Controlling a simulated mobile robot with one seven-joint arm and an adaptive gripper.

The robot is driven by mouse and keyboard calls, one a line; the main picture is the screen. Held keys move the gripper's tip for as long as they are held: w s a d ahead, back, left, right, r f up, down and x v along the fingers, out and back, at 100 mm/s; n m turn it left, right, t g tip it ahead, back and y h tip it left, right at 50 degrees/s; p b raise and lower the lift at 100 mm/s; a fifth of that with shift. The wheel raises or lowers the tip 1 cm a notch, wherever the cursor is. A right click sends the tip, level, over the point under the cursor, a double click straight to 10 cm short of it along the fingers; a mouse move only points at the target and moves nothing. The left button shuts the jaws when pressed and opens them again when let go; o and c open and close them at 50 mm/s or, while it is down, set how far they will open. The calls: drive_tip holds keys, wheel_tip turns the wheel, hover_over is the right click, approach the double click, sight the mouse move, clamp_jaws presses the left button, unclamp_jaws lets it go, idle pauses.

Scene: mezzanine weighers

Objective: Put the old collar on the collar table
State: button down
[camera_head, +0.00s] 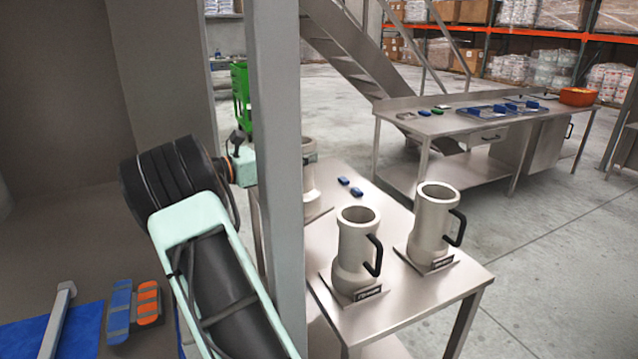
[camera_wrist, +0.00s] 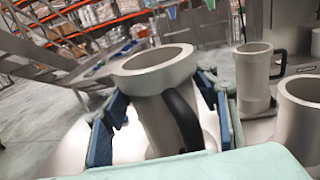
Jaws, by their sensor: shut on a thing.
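My gripper (camera_wrist: 165,98) is shut on a pale grey collar (camera_wrist: 152,122) with a black handle, its dark blue fingers on either side. The collar is upright, its open rim up, in the wrist view. In the head view the post hides my gripper, and a partly hidden pale collar (camera_head: 309,172) shows beside the post, probably the held one. The collar table (camera_head: 410,310) is bare steel. Two more collars, one nearer (camera_head: 352,245) and one at the right (camera_head: 434,222), stand upright on it. Whether the held collar touches the table cannot be told.
A grey post (camera_head: 275,120) stands close beside my arm. Two small blue pieces (camera_head: 350,187) lie at the table's back. Small labelled stands (camera_head: 368,293) sit before the collars. A long steel bench (camera_head: 480,122) and stairs (camera_head: 350,45) are behind.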

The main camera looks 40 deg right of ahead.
drive_tip(key=d, duration=0.1)
drive_tip(key=d+f, duration=0.1)
drive_tip(key=d, duration=0.1)
drive_tip(key=shift+w+d+f, duration=0.3)
drive_tip(key=shift+w+d, duration=0.05)
drive_tip(key=shift+w, duration=0.05)
drive_tip(key=w+d+f, duration=0.1)
drive_tip(key=d+f, duration=0.3)
drive_tip(key=f, duration=0.4)
drive_tip(key=shift+w+f, duration=0.15)
drive_tip(key=shift+f, duration=0.15)
drive_tip(key=shift+d, duration=0.1)
drive_tip(key=shift+f, duration=0.2)
drive_tip(key=c, duration=0.8)
unclamp_jaws()
